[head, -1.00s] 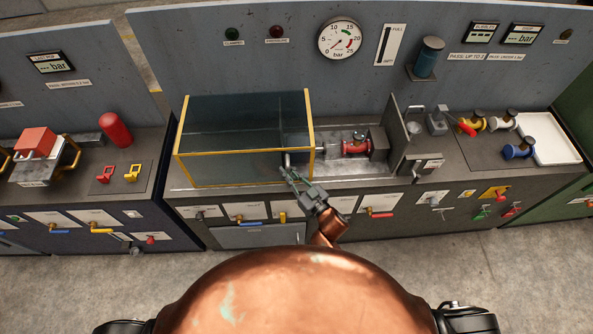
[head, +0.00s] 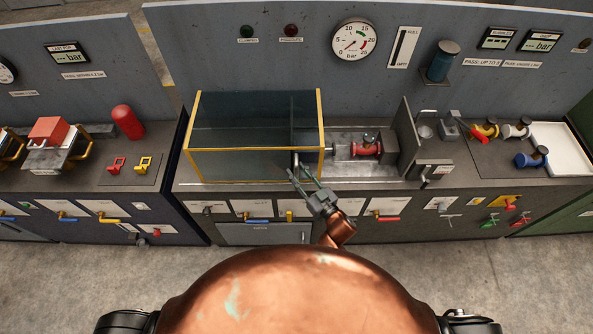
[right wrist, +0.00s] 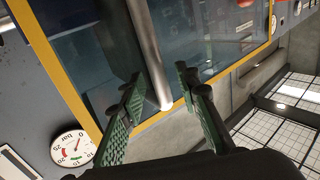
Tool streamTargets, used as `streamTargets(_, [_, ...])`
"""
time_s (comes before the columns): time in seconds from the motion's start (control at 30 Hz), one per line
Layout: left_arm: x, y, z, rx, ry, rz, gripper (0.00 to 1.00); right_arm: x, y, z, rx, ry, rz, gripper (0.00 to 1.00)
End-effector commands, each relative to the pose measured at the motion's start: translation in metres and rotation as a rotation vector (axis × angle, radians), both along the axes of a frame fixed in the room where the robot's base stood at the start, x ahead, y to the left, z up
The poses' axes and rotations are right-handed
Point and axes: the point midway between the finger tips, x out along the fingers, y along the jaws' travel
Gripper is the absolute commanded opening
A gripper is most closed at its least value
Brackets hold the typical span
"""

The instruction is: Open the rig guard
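The rig guard (head: 255,181) is a clear box with a yellow frame, standing over the left part of the middle bench's bed. Its upright metal handle bar (head: 296,160) is at the front right; it also shows in the right wrist view (right wrist: 148,50). My right gripper (head: 300,174) is open in front of this handle. In the right wrist view its green padded fingers (right wrist: 158,76) point at the guard, with the bar appearing between them; contact cannot be told. A red flanged spool (head: 366,148) lies right of the guard, outside it. My left gripper is not in view.
A grey upright plate (head: 407,130) stands right of the spool. Blue (head: 258,221) and red (head: 387,218) lever handles line the bench front. A pressure gauge (head: 354,40) is on the back panel. Yellow, white and blue fittings and a white tray (head: 558,143) are at the right.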

Motion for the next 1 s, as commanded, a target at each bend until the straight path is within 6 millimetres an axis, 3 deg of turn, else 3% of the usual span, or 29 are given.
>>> streamTargets(0.5, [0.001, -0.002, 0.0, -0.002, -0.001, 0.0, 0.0, -0.079, -0.056, -0.001, 0.0, 0.004, 0.0, 0.3])
streamTargets(0.7, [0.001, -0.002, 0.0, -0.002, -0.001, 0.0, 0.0, -0.09, -0.064, -0.001, 0.0, 0.001, 0.001, 0.3])
streamTargets(1.0, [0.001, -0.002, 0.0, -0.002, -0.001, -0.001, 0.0, -0.091, -0.064, 0.0, 0.0, 0.001, 0.001, 0.3])
